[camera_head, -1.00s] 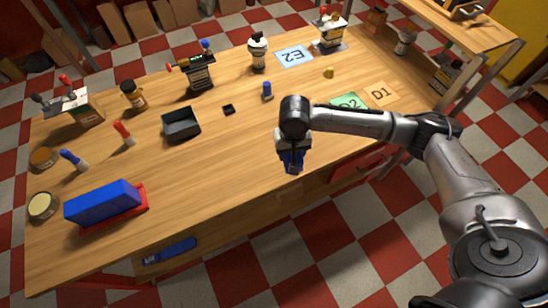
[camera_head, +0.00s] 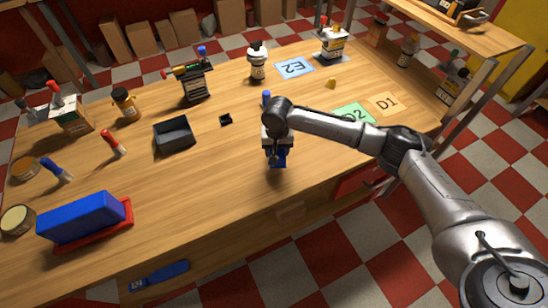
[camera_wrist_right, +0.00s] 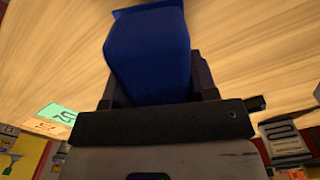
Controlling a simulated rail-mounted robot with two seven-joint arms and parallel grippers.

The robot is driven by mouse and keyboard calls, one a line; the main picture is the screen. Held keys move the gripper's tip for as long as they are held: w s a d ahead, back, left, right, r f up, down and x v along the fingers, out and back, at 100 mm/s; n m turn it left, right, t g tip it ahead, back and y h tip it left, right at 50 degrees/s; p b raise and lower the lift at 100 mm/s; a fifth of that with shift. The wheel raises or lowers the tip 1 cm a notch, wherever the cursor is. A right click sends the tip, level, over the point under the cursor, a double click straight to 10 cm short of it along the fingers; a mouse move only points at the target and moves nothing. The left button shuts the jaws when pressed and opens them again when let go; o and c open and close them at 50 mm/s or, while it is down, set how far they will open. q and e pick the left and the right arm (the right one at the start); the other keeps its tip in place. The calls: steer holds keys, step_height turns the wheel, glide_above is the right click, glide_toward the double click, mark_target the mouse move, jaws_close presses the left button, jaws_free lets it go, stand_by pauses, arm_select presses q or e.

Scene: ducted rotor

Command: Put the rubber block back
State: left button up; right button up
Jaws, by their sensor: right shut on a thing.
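My right gripper (camera_head: 277,157) is over the front middle of the wooden table (camera_head: 225,175), pointing down. It is shut on a blue block, which I take to be the rubber block (camera_head: 276,162). In the right wrist view the blue block (camera_wrist_right: 150,50) sits between the dark fingers, its far end standing out beyond them. Wood grain fills the background there. I cannot tell how high the block is above the table. My left gripper is not in view.
A small blue item (camera_head: 266,97) stands just behind my right gripper. A black tray (camera_head: 174,135) and a small black square (camera_head: 225,119) lie to its left. A larger blue box (camera_head: 82,220) rests on a red base (camera_head: 122,222).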

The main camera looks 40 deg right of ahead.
steer(key=shift+w+d+f, duration=0.1)
steer(key=shift+w+f, duration=0.2)
steer(key=shift+w, duration=0.2)
steer(key=shift+w+d+f, duration=0.1)
steer(key=shift+w+f, duration=0.2)
steer(key=shift+w, duration=0.2)
steer(key=shift+f+b, duration=1)
steer(key=shift+f, duration=1)
steer(key=o, duration=1)
steer(key=shift+f, duration=0.1)
steer(key=shift+c, duration=0.2)
step_height(320, 180, up, 11)
steer(key=p, duration=0.3)
steer(key=shift+f, duration=0.15)
steer(key=shift+r+p, duration=0.4)
steer(key=shift+r, duration=0.45)
